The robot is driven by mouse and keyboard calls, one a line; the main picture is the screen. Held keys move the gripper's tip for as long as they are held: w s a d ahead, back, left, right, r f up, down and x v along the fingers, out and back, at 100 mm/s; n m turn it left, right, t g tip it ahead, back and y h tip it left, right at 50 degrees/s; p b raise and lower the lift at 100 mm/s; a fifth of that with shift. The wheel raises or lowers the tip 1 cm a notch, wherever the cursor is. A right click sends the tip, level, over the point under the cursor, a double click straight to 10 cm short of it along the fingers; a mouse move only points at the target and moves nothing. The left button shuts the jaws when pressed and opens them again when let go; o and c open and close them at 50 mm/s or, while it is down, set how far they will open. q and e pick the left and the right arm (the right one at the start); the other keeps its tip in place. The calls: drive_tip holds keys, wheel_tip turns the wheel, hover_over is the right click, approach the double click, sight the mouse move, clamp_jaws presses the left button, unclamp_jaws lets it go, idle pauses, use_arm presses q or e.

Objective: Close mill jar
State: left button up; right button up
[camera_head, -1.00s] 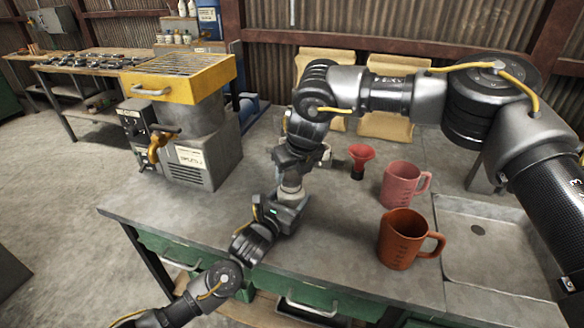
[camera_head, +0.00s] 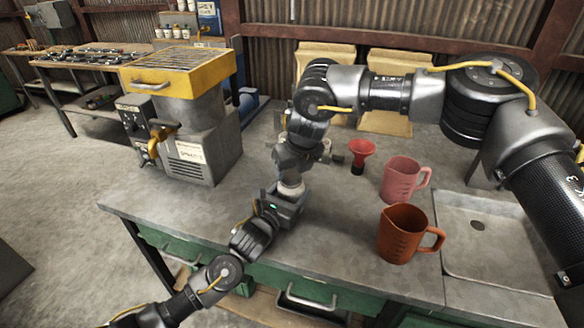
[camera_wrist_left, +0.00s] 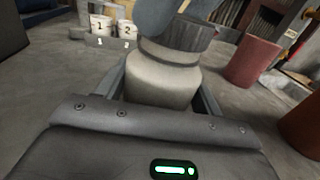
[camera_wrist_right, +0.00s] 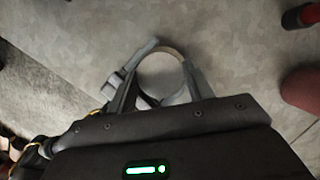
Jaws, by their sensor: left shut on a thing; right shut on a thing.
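The mill jar is a squat cream pot (camera_wrist_left: 162,82) with a dark grey lid (camera_wrist_left: 185,32) on its top in the left wrist view. In the head view only a small pale part of the jar (camera_head: 291,188) shows between my grippers, above the bench. My left gripper (camera_head: 288,198) is shut around the jar body from the front. My right gripper (camera_head: 293,172) points down from above and is shut on the lid. The right wrist view shows a round grey top (camera_wrist_right: 160,76) between its fingers. I cannot tell whether the lid is fully seated.
A red funnel (camera_head: 361,155), a pink jug (camera_head: 403,181) and an orange-brown jug (camera_head: 402,235) stand on the bench at right, beside a sink (camera_head: 485,235). A mill with a yellow top (camera_head: 180,75) is at left.

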drive_tip(key=shift+f, duration=0.1)
use_arm(q)
drive_tip(key=c, duration=0.5)
use_arm(e)
drive_tip(key=m, duration=0.2)
drive_tip(key=m+h, duration=0.1)
drive_tip(key=m, duration=0.1)
drive_tip(key=m+h, duration=0.1)
drive_tip(key=m, duration=0.1)
drive_tip(key=shift+a+f+t, duration=0.1)
drive_tip(key=shift+a+t, duration=0.2)
drive_tip(key=m+h, duration=0.2)
drive_tip(key=m, duration=0.2)
drive_tip(key=shift+a+m, duration=0.1)
drive_tip(key=shift+m, duration=0.3)
drive_tip(key=shift+m+g+h, duration=0.4)
drive_tip(key=shift+m+g, duration=0.1)
drive_tip(key=shift+m, duration=0.6)
drive_tip(key=o, duration=1)
drive_tip(key=shift+c, duration=0.2)
